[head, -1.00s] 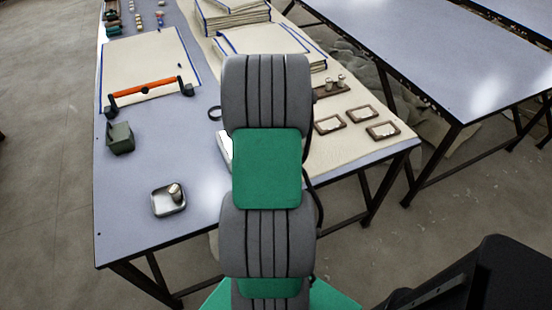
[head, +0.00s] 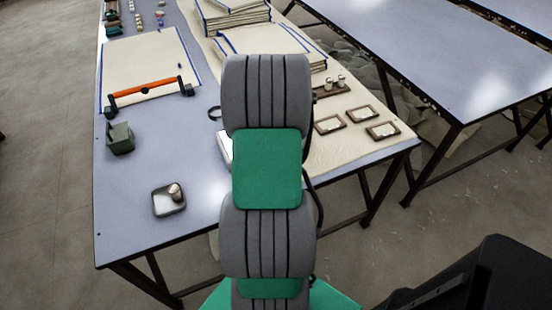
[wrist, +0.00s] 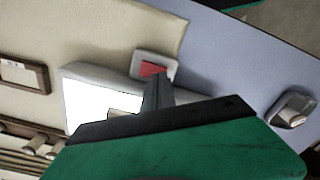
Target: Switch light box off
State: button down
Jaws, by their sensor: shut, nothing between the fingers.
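The light box (wrist: 98,97) shows in the wrist view as a grey-framed box with a bright white panel. A red rocker switch (wrist: 152,68) in a pale housing sits at its edge. My gripper (wrist: 156,82) is shut and empty, its dark fingertips right at the red switch and covering part of it. I cannot tell whether they touch it. In the head view only a white sliver of the light box (head: 225,148) shows beside my arm, which hides the rest, the switch and my gripper.
The box is on a grey-blue table (head: 150,225) partly covered by cream cloth (head: 350,152). A metal tray with a small cylinder (head: 168,199), a green box (head: 120,138), an orange-handled bar (head: 146,90) and small wooden frames (head: 382,131) lie around.

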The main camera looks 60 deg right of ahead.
jog(key=shift+f+b, duration=0.5)
jog(key=shift+f, duration=0.4)
dwell(0.7)
jog(key=shift+r, duration=0.1)
notch_tip(320, 180, up, 7)
jog(key=p, duration=0.5)
dwell(0.3)
